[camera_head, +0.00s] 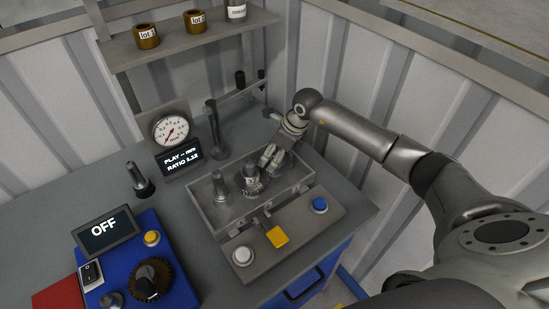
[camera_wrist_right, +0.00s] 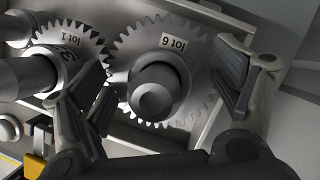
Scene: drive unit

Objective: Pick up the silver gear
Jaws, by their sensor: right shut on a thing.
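A silver gear marked "lot 6" (camera_wrist_right: 140,48) sits around a shaft in the middle of the right wrist view. In the head view the gear (camera_head: 251,186) is in the open metal housing on the bench, partly hidden. My right gripper (camera_head: 269,157) reaches down to it from the right. In the wrist view the fingers of my right gripper (camera_wrist_right: 163,70) are on either side of the gear, closed on it. A smaller silver gear (camera_wrist_right: 72,42) stands close to its left on another shaft. My left gripper is not in view.
The housing (camera_head: 216,222) has low walls around the gears. A gauge (camera_head: 171,130) and a post (camera_head: 216,130) stand behind. A blue control box (camera_head: 185,290) is at front left. A shelf (camera_head: 180,40) hangs above.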

